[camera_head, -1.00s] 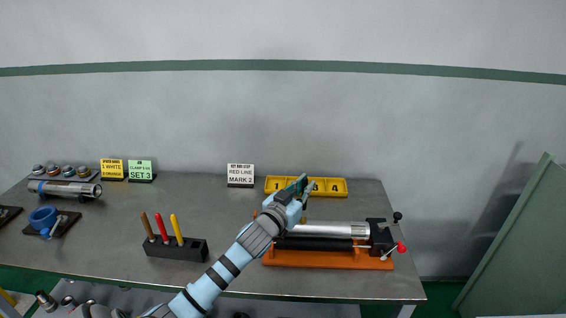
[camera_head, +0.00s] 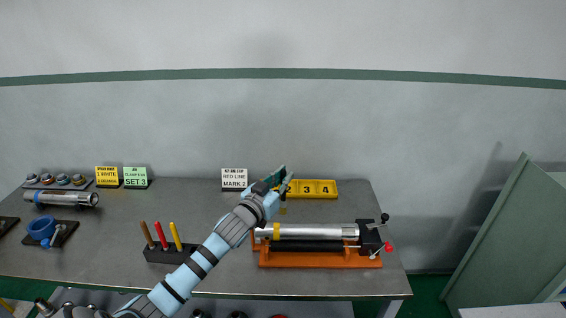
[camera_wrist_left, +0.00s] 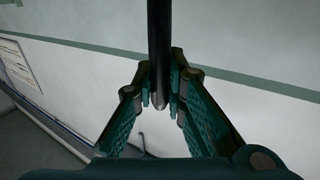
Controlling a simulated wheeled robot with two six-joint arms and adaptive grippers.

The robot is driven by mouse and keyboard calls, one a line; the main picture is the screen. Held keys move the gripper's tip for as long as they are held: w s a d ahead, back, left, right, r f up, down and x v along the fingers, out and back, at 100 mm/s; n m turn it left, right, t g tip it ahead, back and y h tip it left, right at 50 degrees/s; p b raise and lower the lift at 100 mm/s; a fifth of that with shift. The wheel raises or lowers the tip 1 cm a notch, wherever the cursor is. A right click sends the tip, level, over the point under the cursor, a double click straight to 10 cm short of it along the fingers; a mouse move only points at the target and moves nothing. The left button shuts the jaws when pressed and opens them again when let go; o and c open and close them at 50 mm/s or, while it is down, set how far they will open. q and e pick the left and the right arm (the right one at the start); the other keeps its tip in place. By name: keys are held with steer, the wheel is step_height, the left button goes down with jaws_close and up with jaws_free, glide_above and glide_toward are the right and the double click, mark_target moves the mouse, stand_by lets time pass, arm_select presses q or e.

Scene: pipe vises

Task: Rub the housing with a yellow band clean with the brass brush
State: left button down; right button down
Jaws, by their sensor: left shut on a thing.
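The housing with a yellow band (camera_head: 310,232) is a silver tube lying level in the orange-based vise (camera_head: 300,262); its yellow band (camera_head: 277,232) shows near its left end. My left gripper (camera_head: 279,181) is above and behind that end, apart from the tube. In the left wrist view my left gripper (camera_wrist_left: 160,95) is shut on a dark round rod (camera_wrist_left: 158,45), which looks like the brush handle. My right gripper is out of view.
A yellow numbered tray (camera_head: 318,189) and a red-line sign (camera_head: 234,179) stand behind. A black holder with coloured sticks (camera_head: 172,252) stands left. A blue-banded tube (camera_head: 60,198) lies far left. The bench between is clear.

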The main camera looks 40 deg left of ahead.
arm_select(q)
steer(key=shift+d+r+p, duration=0.1)
steer(key=shift+r+p, duration=1)
steer(key=shift+r, duration=0.3)
steer(key=shift+f, duration=0.1)
